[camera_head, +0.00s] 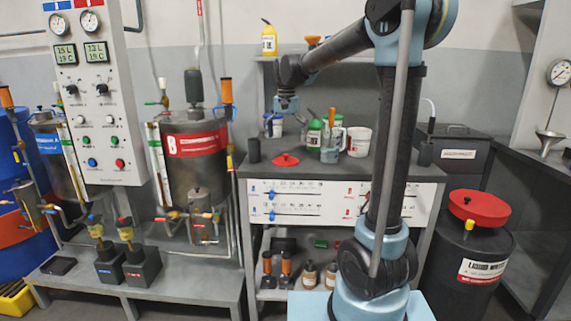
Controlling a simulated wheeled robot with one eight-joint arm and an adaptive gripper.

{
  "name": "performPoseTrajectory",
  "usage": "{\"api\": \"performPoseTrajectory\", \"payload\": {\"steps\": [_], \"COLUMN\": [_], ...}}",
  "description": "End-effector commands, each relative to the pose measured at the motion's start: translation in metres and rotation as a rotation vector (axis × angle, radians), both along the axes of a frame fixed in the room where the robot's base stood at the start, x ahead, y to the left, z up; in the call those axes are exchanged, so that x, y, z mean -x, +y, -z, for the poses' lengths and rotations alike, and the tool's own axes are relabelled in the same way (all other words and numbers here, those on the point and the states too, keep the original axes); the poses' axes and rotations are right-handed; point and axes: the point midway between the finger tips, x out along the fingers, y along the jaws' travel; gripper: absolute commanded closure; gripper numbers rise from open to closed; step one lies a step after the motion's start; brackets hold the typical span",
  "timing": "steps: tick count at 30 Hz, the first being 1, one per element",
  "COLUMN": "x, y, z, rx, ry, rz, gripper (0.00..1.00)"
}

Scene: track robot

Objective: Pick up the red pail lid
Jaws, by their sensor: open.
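A small red lid (286,160) with a raised knob lies flat on the dark bench top (262,173), near its front edge. I take it for the pail lid. A white pail (359,140) with red marking stands farther right on the bench, partly behind my arm's side. My gripper (285,109) is above the back of the bench, higher than the red lid and apart from it. It is open and small in the picture; I see nothing held in it.
A dark cylinder (254,150) stands left of the lid. Bottles (274,126), a green container (314,138) and a clear beaker with tools (330,148) stand behind and right. A larger red top (480,207) sits on a black drum (470,260).

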Motion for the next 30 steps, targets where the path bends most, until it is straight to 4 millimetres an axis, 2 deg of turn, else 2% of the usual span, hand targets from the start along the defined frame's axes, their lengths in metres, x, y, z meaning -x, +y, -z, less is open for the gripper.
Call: {"api": "performPoseTrajectory", "payload": {"steps": [3,10,18,21,29,30], "x": [0.0,-0.001,-0.004,-0.004,-0.004,-0.004], "y": [0.0,0.001,0.002,0.002,0.002,0.002], "z": [0.013,0.026,0.062,0.069,0.072,0.072], "rx": [0.0,0.0,0.0,0.0,0.0,0.0], "ry": [0.0,0.0,0.0,0.0,0.0,0.0], "rz": [0.0,0.0,0.0,0.0,0.0,0.0], "gripper": [0.0,0.0,0.0,0.0,0.0,0.02]}}
